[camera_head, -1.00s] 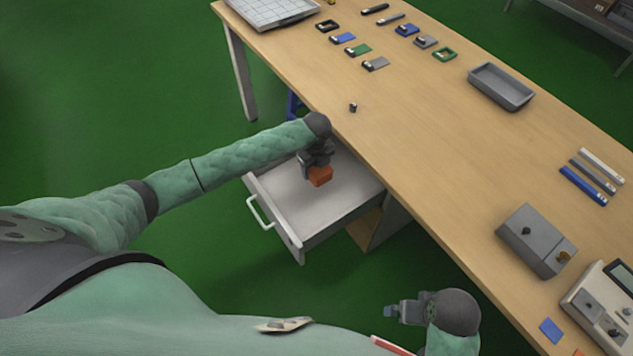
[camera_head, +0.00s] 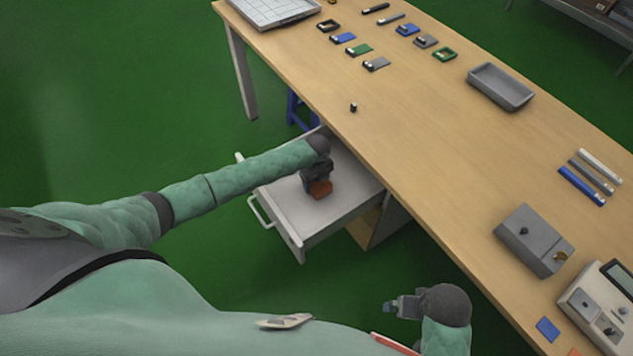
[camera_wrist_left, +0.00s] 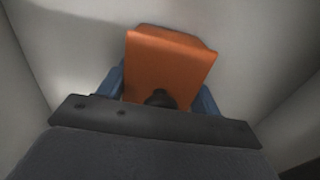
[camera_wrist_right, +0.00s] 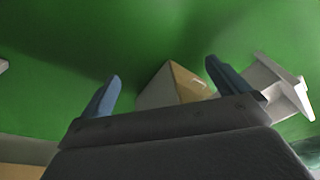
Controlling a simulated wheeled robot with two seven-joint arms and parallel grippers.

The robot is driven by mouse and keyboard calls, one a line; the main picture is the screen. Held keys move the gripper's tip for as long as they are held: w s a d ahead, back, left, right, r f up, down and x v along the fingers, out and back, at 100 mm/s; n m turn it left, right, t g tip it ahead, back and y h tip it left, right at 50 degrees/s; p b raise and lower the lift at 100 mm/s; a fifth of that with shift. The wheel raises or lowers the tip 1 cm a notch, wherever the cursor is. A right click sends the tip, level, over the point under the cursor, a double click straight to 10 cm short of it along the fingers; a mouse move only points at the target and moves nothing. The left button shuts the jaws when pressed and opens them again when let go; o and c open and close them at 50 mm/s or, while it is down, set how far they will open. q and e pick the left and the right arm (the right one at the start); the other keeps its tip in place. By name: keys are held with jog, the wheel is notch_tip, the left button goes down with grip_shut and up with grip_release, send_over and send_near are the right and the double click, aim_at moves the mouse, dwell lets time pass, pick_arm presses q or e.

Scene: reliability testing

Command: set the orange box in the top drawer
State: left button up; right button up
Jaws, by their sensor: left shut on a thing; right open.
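The orange box (camera_head: 320,190) is in my left gripper (camera_head: 318,181), low inside the open top drawer (camera_head: 290,212). In the left wrist view the orange box (camera_wrist_left: 168,65) sits between the two blue fingers, with the light drawer floor and walls around it. I cannot tell whether its underside touches the floor. The left gripper is shut on it. The drawer is pulled out from under the table, its handle (camera_head: 259,212) towards the lower left.
The wooden table (camera_head: 430,150) holds a grey tray (camera_head: 500,87), a grey box with knobs (camera_head: 534,240), a small dark peg (camera_head: 353,107) and several small parts. A blue stool (camera_head: 296,108) stands behind the drawer. Green floor lies free in front.

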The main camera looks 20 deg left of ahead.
pick_arm(q)
jog(key=shift+f, duration=0.15)
pick_arm(e)
jog(key=shift+r, duration=0.25)
pick_arm(q)
jog(key=o, duration=0.9)
jog(key=shift+o, duration=0.5)
pick_arm(e)
jog(key=shift+s, duration=0.3)
jog(key=shift+s, duration=0.15)
